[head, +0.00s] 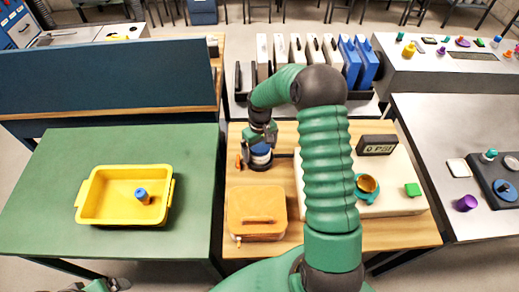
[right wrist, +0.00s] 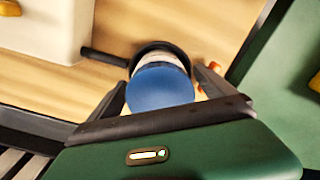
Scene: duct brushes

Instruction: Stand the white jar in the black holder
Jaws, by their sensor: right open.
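The white jar (head: 261,151) with a blue lid stands in the ring of the black holder (head: 260,165) on the wooden table. In the right wrist view its blue lid (right wrist: 160,88) faces the camera, with a white band of the body below it and the black holder (right wrist: 148,47) around its base. My right gripper (head: 262,139) is open, its fingers on either side of the jar; whether they touch it I cannot tell. My left gripper (head: 102,285) shows only in part at the bottom left edge, and its jaws are unclear.
An orange case (head: 257,212) lies in front of the holder. A cream panel with a gauge (head: 377,145) stands to its right, partly behind my right arm. A yellow tray (head: 125,172) with a small blue-topped item sits on the green table. Blue and white cases stand behind.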

